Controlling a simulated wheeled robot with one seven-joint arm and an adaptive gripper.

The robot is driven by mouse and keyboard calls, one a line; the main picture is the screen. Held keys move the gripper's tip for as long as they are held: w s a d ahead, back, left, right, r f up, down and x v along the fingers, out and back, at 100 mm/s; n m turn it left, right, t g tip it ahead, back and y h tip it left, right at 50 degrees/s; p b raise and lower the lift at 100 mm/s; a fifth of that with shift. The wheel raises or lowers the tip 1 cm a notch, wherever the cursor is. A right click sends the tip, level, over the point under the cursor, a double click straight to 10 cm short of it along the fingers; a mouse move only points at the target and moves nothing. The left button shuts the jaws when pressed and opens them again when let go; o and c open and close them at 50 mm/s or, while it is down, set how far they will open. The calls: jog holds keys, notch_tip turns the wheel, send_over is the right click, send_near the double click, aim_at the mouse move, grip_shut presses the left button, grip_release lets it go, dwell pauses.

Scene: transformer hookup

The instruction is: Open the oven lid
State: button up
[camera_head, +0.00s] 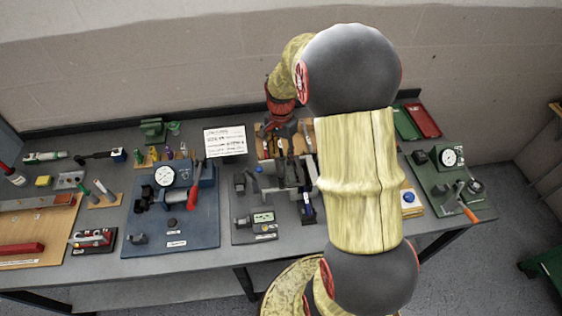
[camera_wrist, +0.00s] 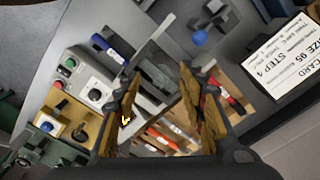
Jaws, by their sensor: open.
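My gripper (camera_wrist: 160,82) is open in the wrist view, its two brown-padded fingers apart with nothing held between them. A grey control box (camera_wrist: 88,85) with green and red buttons and a black knob lies left of the fingers. A thin grey bar or plate (camera_wrist: 152,42) shows beyond the fingertips. I cannot tell for certain which part is the oven or its lid. In the head view my gripper (camera_head: 290,150) is over the middle of the bench, and my arm hides much of that area.
A wooden rack (camera_wrist: 222,80) with red-handled tools is close to the right finger. A white card (camera_head: 225,141) stands at the back. A blue press board (camera_head: 172,232) is at left, and a green gauge board (camera_head: 447,190) at right.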

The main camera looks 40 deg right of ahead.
jog(key=shift+r, duration=0.5)
